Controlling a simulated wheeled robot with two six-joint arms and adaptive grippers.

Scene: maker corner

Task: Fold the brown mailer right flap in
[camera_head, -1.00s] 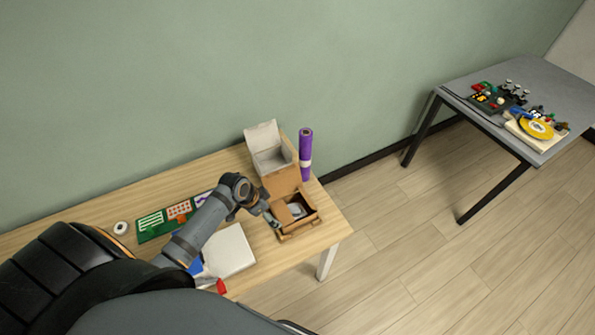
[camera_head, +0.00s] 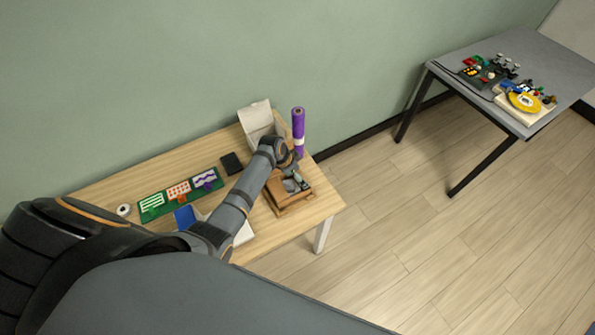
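The brown mailer (camera_head: 293,207) lies open near the right end of the wooden table, with a small grey item (camera_head: 290,186) inside. Brown cardboard (camera_head: 275,188) shows at its left side, partly behind my arm. My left arm reaches across from the left and bends down over the mailer from its back edge. My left gripper (camera_head: 301,185) is low over the right part of the mailer, by the right wall. Its fingers are too small and dark to tell whether they are open, shut or touching a flap. My arm hides the mailer's back and lid. My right gripper is not in view.
A white open box (camera_head: 257,117) and an upright purple roll (camera_head: 298,128) stand close behind the mailer. A green board with cards (camera_head: 180,190), a dark flat item (camera_head: 231,163), a white tape roll (camera_head: 124,210) and a blue item (camera_head: 186,217) lie left. A grey table stands far right.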

